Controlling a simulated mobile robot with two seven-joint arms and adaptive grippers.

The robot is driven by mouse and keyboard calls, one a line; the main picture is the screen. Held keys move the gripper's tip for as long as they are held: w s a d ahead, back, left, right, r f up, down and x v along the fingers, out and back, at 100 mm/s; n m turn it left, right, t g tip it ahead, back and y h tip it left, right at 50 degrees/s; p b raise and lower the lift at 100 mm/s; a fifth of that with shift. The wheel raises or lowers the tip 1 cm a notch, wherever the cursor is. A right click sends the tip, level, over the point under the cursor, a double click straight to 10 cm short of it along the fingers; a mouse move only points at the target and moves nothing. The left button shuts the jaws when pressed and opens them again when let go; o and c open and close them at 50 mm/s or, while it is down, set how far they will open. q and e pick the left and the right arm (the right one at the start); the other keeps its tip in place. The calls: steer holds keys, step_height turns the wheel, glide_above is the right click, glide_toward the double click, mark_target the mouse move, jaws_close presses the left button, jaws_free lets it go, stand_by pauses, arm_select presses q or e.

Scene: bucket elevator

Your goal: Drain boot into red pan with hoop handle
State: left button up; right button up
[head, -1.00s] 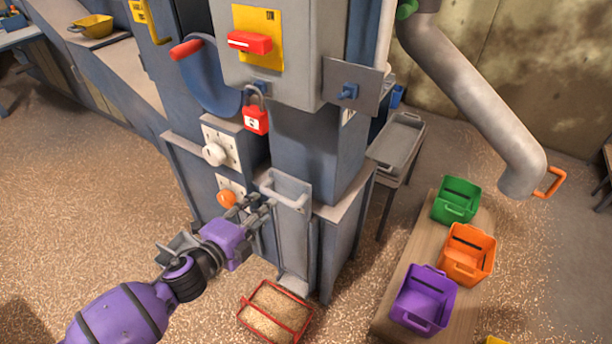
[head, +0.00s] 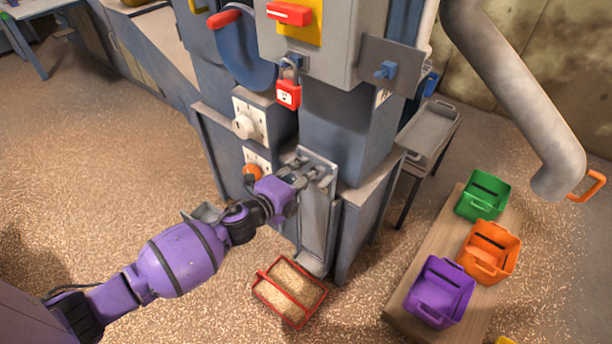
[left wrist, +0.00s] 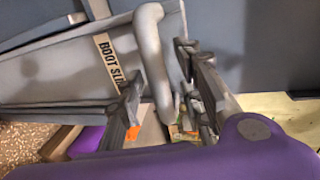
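The red pan (head: 262,292) sits on the floor at the foot of the machine, below the boot's outlet. It holds tan grain, and a red bar crosses over its middle. The grey boot slide (head: 314,222) stands upright on the machine's front, with a bar handle at its top. My left gripper (head: 309,175) is at this handle. In the left wrist view, its fingers (left wrist: 160,103) are apart, on either side of the grey handle (left wrist: 152,55), beside a "BOOT SLI…" label (left wrist: 118,62). Contact with the handle is unclear. My right gripper is out of view.
Green (head: 484,196), orange (head: 490,251) and purple (head: 440,293) bins stand on a wooden board at right. A grey pipe (head: 520,100) hangs above them. A red padlock (head: 289,93) and an orange knob (head: 252,172) are near my arm. Grain litters the floor.

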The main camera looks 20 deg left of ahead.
mark_target(316, 189)
arm_select(q)
jaws_close()
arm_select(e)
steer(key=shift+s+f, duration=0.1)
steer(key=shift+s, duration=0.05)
arm_select(q)
steer(key=shift+f, duration=0.1)
